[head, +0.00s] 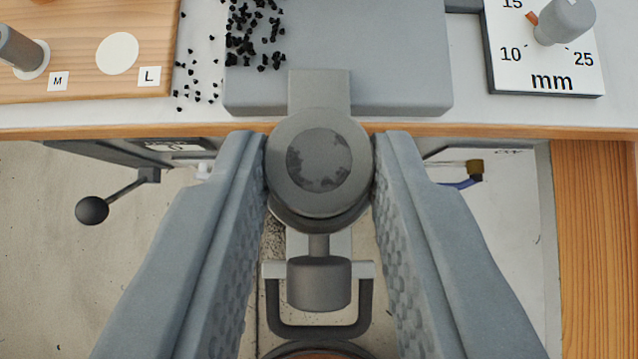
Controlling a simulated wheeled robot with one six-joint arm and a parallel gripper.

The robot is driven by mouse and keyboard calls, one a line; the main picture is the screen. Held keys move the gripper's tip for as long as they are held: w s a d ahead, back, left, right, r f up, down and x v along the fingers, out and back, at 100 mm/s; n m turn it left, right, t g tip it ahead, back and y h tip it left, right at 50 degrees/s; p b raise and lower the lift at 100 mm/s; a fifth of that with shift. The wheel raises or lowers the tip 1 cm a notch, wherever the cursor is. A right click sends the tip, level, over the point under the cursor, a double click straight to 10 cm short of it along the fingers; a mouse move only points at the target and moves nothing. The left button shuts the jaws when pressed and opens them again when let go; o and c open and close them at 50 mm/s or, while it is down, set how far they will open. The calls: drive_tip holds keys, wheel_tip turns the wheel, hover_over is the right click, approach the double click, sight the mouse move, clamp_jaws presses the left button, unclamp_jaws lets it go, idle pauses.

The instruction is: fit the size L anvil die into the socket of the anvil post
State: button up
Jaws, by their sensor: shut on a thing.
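The size L anvil die (320,162) is a round grey metal piece, its darker inner face marked with patches. My gripper (320,175) is shut on it, with one textured finger touching each side. The die is in front of the bench edge, at the end of a grey tongue (320,90) from a flat block. Below it a thin stem and a short dark cylinder (319,284) show between the fingers. I cannot make out the anvil post's socket, and I cannot tell whether the die rests on anything.
On the bench, a wooden board (100,20) has an empty white circle (117,54) by the L label and a grey die (22,52) by the M label. A mm dial (540,60) stands right; a black-knobbed lever (93,210) is lower left.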

drive_tip(key=shift+f, duration=0.15)
drive_tip(key=o, duration=1)
drive_tip(key=shift+r, duration=2.45)
